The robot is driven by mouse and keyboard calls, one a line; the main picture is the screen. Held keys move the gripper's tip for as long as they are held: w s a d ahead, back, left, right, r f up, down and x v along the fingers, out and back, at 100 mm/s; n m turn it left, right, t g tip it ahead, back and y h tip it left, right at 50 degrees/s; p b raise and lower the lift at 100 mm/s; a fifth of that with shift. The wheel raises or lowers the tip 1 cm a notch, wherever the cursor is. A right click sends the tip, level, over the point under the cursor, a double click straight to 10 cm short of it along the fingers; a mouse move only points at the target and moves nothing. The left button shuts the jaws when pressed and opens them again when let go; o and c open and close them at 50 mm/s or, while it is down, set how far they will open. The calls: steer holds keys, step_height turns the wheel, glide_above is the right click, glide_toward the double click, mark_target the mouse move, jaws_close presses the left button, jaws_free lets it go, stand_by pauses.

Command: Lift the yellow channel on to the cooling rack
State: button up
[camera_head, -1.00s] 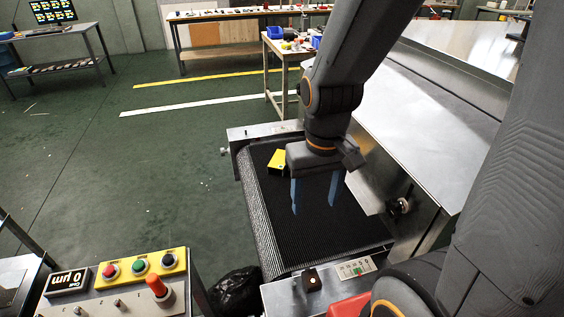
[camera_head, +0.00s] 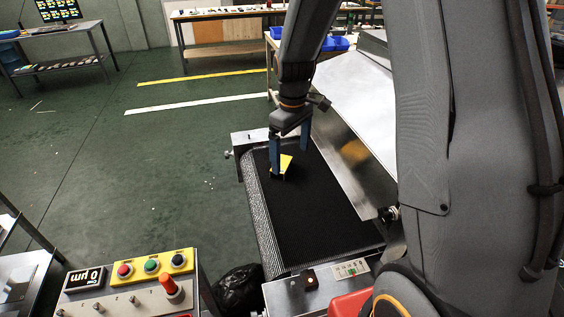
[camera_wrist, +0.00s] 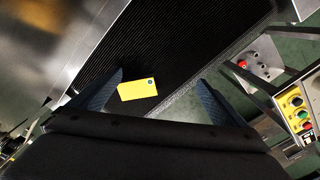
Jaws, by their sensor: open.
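The yellow channel (camera_head: 284,164) lies on the black mesh belt (camera_head: 310,215) of the dryer, near its far end. In the wrist view the yellow channel (camera_wrist: 137,89) shows a flat yellow face with a small dark dot at one end. My gripper (camera_head: 290,165) is open above the belt with its blue fingers pointing down near the channel. In the wrist view the fingers (camera_wrist: 160,90) are spread wide, with the channel between them and closer to the left finger. Contact cannot be told. I cannot make out a cooling rack with certainty.
A sloped metal dryer hood (camera_head: 365,115) borders the belt on the right. A control panel (camera_head: 130,290) with coloured buttons stands at the front left. A black bag (camera_head: 238,285) lies on the floor beside the belt. Open green floor (camera_head: 130,150) lies to the left.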

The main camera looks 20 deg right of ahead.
mark_target(282, 163)
steer(key=w+n, duration=0.1)
steer(key=w, duration=0.1)
steer(key=w+f+n+p, duration=0.1)
steer(key=w, duration=0.2)
steer(key=w+f+n+p, duration=0.1)
steer(key=w, duration=0.1)
steer(key=shift+w+n, duration=0.3)
steer(key=shift+w, duration=0.1)
steer(key=shift+w+f, duration=0.15)
steer(key=shift+f, duration=0.1)
steer(key=shift+w+a+f+p, duration=0.15)
steer(key=shift+f+p, duration=0.75)
steer(key=shift+f, duration=1.05)
steer(key=shift+w+a+f+p, duration=0.15)
steer(key=shift+f+p, duration=0.7)
steer(key=shift+f, duration=1.05)
steer(key=c, duration=1.3)
steer(key=shift+r, duration=0.1)
steer(key=shift+c, duration=0.2)
